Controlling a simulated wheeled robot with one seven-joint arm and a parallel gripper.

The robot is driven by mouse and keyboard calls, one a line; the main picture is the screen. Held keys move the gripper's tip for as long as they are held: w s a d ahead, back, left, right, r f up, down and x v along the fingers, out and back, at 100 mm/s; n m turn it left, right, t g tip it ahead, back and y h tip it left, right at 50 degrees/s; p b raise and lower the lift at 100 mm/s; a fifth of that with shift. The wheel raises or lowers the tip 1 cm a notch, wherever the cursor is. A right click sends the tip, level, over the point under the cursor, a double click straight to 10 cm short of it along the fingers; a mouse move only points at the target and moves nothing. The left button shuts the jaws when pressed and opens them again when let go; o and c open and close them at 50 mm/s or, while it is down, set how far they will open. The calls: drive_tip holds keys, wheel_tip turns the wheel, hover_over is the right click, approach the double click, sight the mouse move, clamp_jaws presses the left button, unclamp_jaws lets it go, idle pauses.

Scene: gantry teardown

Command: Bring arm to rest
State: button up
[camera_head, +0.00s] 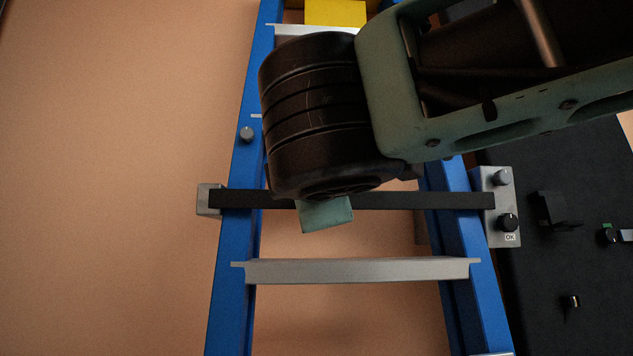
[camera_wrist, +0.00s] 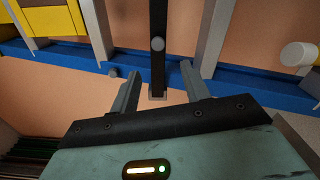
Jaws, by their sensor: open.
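My gripper (camera_wrist: 160,74) is open in the wrist view, with its two fingers apart and nothing gripped between them. A black crossbar (camera_wrist: 157,65) with a round grey knob (camera_wrist: 158,44) shows in the gap between the fingers; I cannot tell how far below them it is. In the head view my arm covers the upper middle of the gantry, and the fingers are hidden. The black crossbar (camera_head: 430,201) spans the two blue rails (camera_head: 229,235) there, with part of it behind my arm.
A grey crossbar (camera_head: 360,269) lies nearer than the black one. A yellow block (camera_head: 335,12) sits at the far end. A grey bracket with two knobs (camera_head: 502,208) is by the right rail. A dark surface (camera_head: 535,290) with small parts lies at right. The left floor is clear.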

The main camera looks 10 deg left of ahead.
drive_tip(key=shift+s+d, duration=0.1)
drive_tip(key=shift+s, duration=0.3)
drive_tip(key=s+d+f+m+g+h, duration=0.15)
drive_tip(key=d+f+m+g, duration=0.35)
drive_tip(key=f, duration=0.7)
drive_tip(key=s+d+f+m+g+h, duration=0.15)
drive_tip(key=d+f+g, duration=0.35)
drive_tip(key=f, duration=0.8)
drive_tip(key=s+d+f+m+g+p, duration=0.2)
drive_tip(key=s+d+f+m+g, duration=0.75)
drive_tip(key=s+f, duration=0.6)
wheel_tip(320, 180, up, 37)
drive_tip(key=d+t+p, duration=0.2)
drive_tip(key=p, duration=3.5)
drive_tip(key=shift+w+d+p, duration=0.15)
drive_tip(key=shift+w+p, duration=0.15)
